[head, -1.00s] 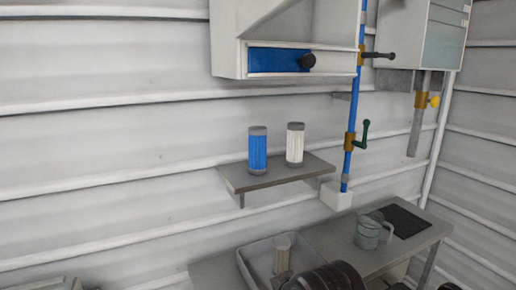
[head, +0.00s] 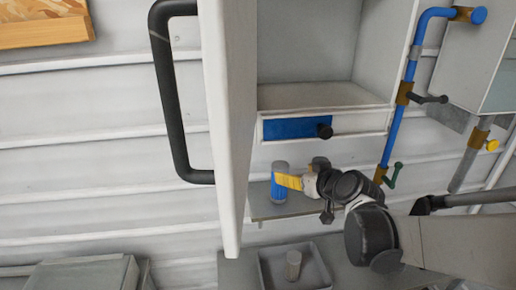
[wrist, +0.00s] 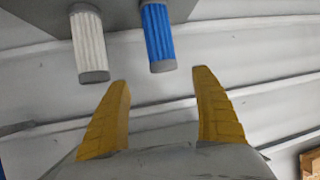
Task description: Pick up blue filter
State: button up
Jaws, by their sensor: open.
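The blue filter (head: 279,190), a pleated cylinder with grey end caps, stands on a small wall shelf (head: 256,210). In the head view, my gripper's yellow fingers (head: 289,181) partly cover its right side. In the wrist view, the blue filter (wrist: 157,36) and a white filter (wrist: 87,42) appear upside down at the top. My gripper (wrist: 160,80) is open and empty there, with a clear gap between its fingertips and the filters. The blue filter lies above the space between the fingers. The white filter is hidden in the head view, apparently behind my gripper.
An open white door (head: 228,110) with a black handle (head: 168,90) stands upright left of the shelf. A hopper with a blue panel (head: 290,128) hangs above, and a blue pipe (head: 398,115) runs at right. A tray (head: 318,262) holding another filter (head: 294,262) is below.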

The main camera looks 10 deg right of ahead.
aim_at(280, 169)
jog(key=x, duration=1)
jog(key=shift+a+f, duration=0.1)
jog(key=shift+a, duration=0.25)
jog(key=shift+s, duration=0.1)
jog(key=c, duration=1.5)
